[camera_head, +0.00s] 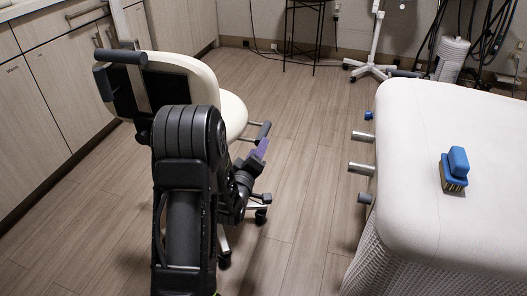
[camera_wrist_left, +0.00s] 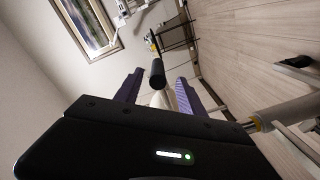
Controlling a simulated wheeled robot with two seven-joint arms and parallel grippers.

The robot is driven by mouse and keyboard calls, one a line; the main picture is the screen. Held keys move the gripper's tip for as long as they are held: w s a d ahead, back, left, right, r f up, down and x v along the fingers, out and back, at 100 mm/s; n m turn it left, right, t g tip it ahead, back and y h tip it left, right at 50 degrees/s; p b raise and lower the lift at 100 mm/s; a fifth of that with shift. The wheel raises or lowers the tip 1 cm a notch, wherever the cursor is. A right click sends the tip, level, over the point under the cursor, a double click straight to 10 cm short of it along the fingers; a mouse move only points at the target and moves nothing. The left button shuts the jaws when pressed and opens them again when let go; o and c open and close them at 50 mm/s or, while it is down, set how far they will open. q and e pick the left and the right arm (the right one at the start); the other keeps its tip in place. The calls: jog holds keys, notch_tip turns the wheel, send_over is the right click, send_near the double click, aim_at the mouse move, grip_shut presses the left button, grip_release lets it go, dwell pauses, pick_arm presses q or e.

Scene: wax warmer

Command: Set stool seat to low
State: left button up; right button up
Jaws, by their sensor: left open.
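The stool (camera_head: 234,113) stands at the left of the head view, with a white round seat, white backrest and dark bar behind it. My left arm hides much of its seat and base. A short lever with a dark grey grip (camera_head: 263,132) sticks out to the right below the seat. My left gripper (camera_head: 260,150), with purple fingers, is open close beside this lever. In the left wrist view the purple fingers (camera_wrist_left: 160,84) stand apart, and a dark cylindrical grip (camera_wrist_left: 157,73) shows between them. I cannot tell whether they touch it. My right gripper is in neither view.
Wooden cabinets (camera_head: 45,110) line the left. Wooden floor (camera_head: 305,150) between stool and bed is clear. A wheeled stand (camera_head: 372,68) is at the back.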

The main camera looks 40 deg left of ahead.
aim_at(263, 134)
pick_arm(q)
jog(key=shift+a+r, duration=0.2)
jog(key=shift+r, duration=0.05)
jog(key=b+x, duration=0.1)
jog(key=x, duration=0.6)
jog(key=shift+w+a, duration=0.1)
jog(key=shift+w, duration=0.25)
jog(key=shift+c, duration=0.4)
grip_shut()
dwell(0.9)
